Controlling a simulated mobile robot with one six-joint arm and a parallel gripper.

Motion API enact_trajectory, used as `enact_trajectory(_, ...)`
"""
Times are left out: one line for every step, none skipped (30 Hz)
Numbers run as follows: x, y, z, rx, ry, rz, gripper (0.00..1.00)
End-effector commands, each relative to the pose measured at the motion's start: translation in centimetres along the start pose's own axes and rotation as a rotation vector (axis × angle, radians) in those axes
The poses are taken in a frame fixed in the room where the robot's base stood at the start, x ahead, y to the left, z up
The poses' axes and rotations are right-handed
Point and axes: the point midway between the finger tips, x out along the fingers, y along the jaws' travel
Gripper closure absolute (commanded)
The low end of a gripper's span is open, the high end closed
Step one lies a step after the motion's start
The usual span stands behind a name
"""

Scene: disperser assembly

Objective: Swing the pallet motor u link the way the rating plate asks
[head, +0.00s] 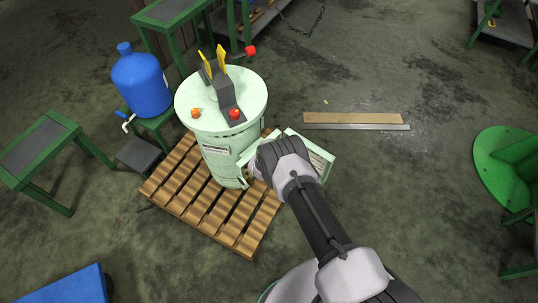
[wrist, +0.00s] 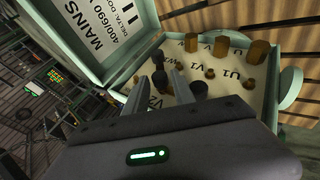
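The pale green terminal box (head: 318,158) is on the side of the pale green machine (head: 215,150), with its lid open. In the wrist view the lid (wrist: 92,30) carries printed words including "MAINS", "400/690" and "DELTA"; the rest is cut off. The cream terminal board (wrist: 230,85) has brass posts (wrist: 257,52), small brass bolts and dark knobs (wrist: 198,88). U1, V1 and V2 can be read; I cannot clearly make out the U link. My gripper (wrist: 164,80) reaches into the box with its fingers apart. A dark knob shows between them; contact cannot be told.
The machine stands on a wooden pallet (head: 245,238). A blue bottle (head: 141,80) on a green stand is to its left. The floor right of the machine is mostly clear.

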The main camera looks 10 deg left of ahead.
Motion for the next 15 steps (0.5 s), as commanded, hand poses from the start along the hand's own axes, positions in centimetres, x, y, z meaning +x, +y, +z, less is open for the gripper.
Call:
enact_trajectory(-0.2,0.1,0.0,-0.001,0.000,0.000,0.69)
enact_trajectory(-0.5,0.1,0.0,-0.002,-0.001,0.000,0.69)
enact_trajectory(-1.0,0.2,-0.1,-0.003,-0.001,0.000,0.69)
enact_trajectory(-1.6,0.2,-0.1,-0.003,-0.001,-0.001,0.69)
enact_trajectory(-2.2,0.3,-0.2,-0.002,-0.002,-0.001,0.69)
enact_trajectory(-3.2,0.4,-0.2,-0.004,-0.001,-0.001,0.69)
enact_trajectory(-4.0,0.4,-0.2,-0.003,-0.001,-0.002,0.69)
enact_trajectory(-4.8,0.5,-0.3,-0.004,-0.001,-0.001,0.69)
enact_trajectory(-6.0,0.5,-0.3,-0.004,-0.001,-0.002,0.69)
enact_trajectory(-6.9,0.5,-0.3,-0.004,0.000,-0.003,0.69)
enact_trajectory(-7.8,0.5,-0.3,-0.004,0.000,-0.002,0.69)
enact_trajectory(-9.1,0.5,-0.3,-0.004,0.000,-0.002,0.69)
enact_trajectory(-10.1,0.5,-0.4,-0.004,0.001,-0.002,0.69)
enact_trajectory(-11.1,0.4,-0.3,-0.004,0.001,-0.002,0.69)
enact_trajectory(-12.3,0.4,-0.3,-0.004,0.001,-0.002,0.69)
